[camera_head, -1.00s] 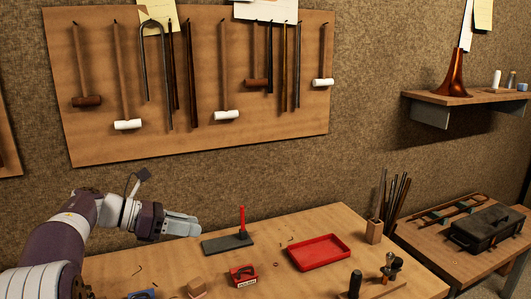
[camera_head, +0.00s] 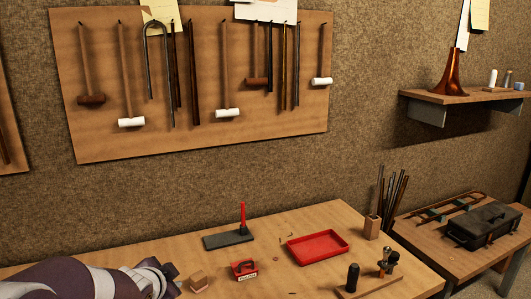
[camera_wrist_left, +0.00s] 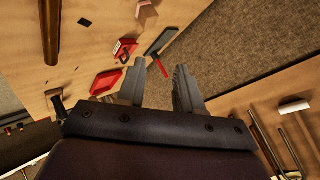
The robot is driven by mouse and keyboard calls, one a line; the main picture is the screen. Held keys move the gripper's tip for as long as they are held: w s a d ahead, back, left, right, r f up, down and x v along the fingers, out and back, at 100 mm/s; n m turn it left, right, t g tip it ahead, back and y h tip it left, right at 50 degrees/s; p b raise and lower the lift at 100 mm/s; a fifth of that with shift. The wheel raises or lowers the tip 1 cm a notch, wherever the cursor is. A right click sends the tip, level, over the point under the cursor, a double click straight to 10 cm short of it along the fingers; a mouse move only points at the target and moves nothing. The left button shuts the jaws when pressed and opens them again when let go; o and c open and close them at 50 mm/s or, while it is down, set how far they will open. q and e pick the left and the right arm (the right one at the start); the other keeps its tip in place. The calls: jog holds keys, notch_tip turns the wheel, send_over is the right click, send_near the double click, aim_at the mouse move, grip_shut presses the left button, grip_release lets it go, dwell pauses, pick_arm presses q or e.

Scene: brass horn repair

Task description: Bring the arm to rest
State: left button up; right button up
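My left arm (camera_head: 90,279) lies low across the bottom left corner of the head view, over the near side of the bench. Its gripper fingers cannot be made out there. In the left wrist view my left gripper (camera_wrist_left: 159,72) shows two grey fingers apart with nothing between them. Beyond the fingers lie the bench with its red things and the board of hanging tools. My right gripper shows in neither view.
The bench (camera_head: 330,215) holds a dark plate with an upright red handle (camera_head: 228,239), a red box (camera_head: 244,270), a wooden block (camera_head: 198,281), a red tray (camera_head: 319,247) and a tool holder (camera_head: 372,227). A toolbox (camera_head: 482,225) stands on the right table.

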pick_arm(q)
jog(key=s+d+f+n+g, duration=0.1)
jog(key=s+f+n+g, duration=0.35)
jog(key=s, duration=0.55)
jog(key=s+d+f+n+g, duration=0.25)
jog(key=s+f+n, duration=0.25)
jog(key=s, duration=0.5)
notch_tip(320, 180, down, 24)
jog(key=s+g+b, duration=0.2)
jog(key=s+b, duration=0.1)
jog(key=b, duration=1.9)
notch_tip(320, 180, up, 31)
jog(key=p, duration=3.1)
jog(key=shift+w, duration=0.2)
